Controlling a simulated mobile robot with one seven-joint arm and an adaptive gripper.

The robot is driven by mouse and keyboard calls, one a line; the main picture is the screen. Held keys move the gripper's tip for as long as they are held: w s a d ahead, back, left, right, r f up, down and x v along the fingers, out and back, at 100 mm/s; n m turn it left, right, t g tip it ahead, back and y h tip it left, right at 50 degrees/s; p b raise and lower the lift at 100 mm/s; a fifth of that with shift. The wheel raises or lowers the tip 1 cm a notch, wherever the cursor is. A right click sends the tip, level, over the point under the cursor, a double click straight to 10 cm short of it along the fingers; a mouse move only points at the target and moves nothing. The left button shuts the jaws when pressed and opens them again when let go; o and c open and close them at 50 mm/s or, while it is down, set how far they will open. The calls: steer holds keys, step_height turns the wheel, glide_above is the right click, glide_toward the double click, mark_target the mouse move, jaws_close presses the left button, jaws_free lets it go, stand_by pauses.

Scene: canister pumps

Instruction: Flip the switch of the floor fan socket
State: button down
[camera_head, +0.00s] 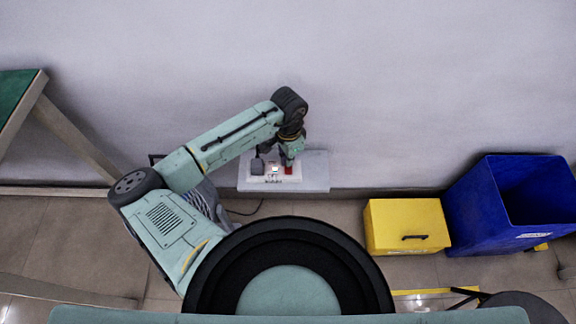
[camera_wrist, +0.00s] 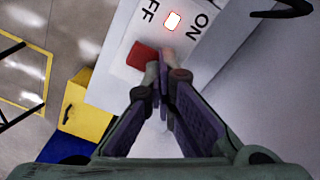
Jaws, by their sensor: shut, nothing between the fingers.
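The socket is a white panel (camera_head: 262,179) on a pale grey block at the foot of the wall. In the wrist view, the panel (camera_wrist: 197,45) carries the printed words ON and OFF. A red switch (camera_wrist: 143,57) sits at the OFF end, and a small glowing light (camera_wrist: 172,20) with a red rim lies between the words. The red part (camera_head: 289,170) and the light (camera_head: 274,168) also show in the head view. My gripper (camera_wrist: 161,65) is shut and empty, its tips at the edge of the red switch; I cannot tell whether they touch it.
A dark plug (camera_head: 257,166) stands on the panel's left. A yellow box (camera_head: 406,226) and a blue bin (camera_head: 470,215) stand to the right along the wall. A green-topped table (camera_head: 18,98) is at far left. A thin cable (camera_head: 245,213) lies on the floor.

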steer(key=shift+r+p, duration=2.95)
steer(key=shift+r, duration=0.5)
